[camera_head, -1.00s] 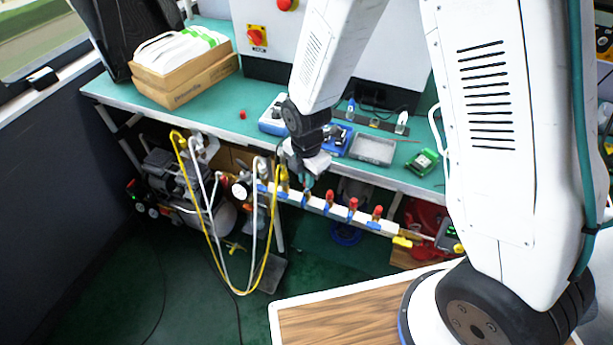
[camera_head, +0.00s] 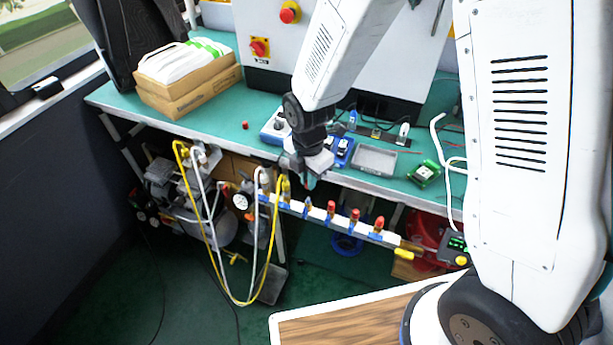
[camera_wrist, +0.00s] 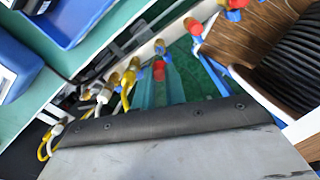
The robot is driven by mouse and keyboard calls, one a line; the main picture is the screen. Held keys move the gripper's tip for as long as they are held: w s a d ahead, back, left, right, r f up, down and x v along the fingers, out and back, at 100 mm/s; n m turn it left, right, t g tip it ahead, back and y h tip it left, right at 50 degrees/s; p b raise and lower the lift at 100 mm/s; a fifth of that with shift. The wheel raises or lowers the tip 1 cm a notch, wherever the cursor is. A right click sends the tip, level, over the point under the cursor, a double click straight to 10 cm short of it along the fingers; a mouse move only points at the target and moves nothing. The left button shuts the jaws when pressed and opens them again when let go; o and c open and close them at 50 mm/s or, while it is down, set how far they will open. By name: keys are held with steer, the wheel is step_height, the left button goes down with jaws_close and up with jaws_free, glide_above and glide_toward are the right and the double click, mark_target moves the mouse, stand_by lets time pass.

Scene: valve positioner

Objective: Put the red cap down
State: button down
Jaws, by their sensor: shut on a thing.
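My gripper (camera_head: 310,183) is just above the white valve manifold (camera_head: 343,225) at the front of the bench. In the wrist view its teal fingers (camera_wrist: 160,82) are shut on a red cap (camera_wrist: 159,70), held at the fingertips. In the head view that cap is mostly hidden by the fingers. A fitting with no red cap (camera_head: 307,204) stands below the fingertips. Several other red caps (camera_head: 355,214) sit on the manifold fittings to the right. Another red cap (camera_head: 245,125) stands on the green bench top (camera_head: 215,118), left of the blue devices.
A grey tray (camera_head: 374,160), a blue tray (camera_head: 340,152) and a small green device (camera_head: 424,172) stand on the bench. A cardboard box (camera_head: 188,90) is at the back left. Yellow and white hoses (camera_head: 207,235) hang at the manifold's left. Bench room is clear around the standing cap.

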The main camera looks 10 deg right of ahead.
steer(key=shift+w, duration=0.1)
steer(key=w+a+r, duration=0.2)
steer(key=w+a, duration=0.5)
steer(key=w, duration=0.1)
step_height(320, 180, up, 2)
steer(key=r, duration=0.1)
glide_above(222, 123)
steer(key=s, duration=0.1)
steer(key=shift+s+d+f, duration=0.2)
steer(key=shift+d+f, duration=0.05)
steer(key=shift+w+a, duration=0.25)
steer(key=shift+w, duration=0.35)
steer(key=shift+f, duration=1.75)
steer(key=shift+f, duration=0.1)
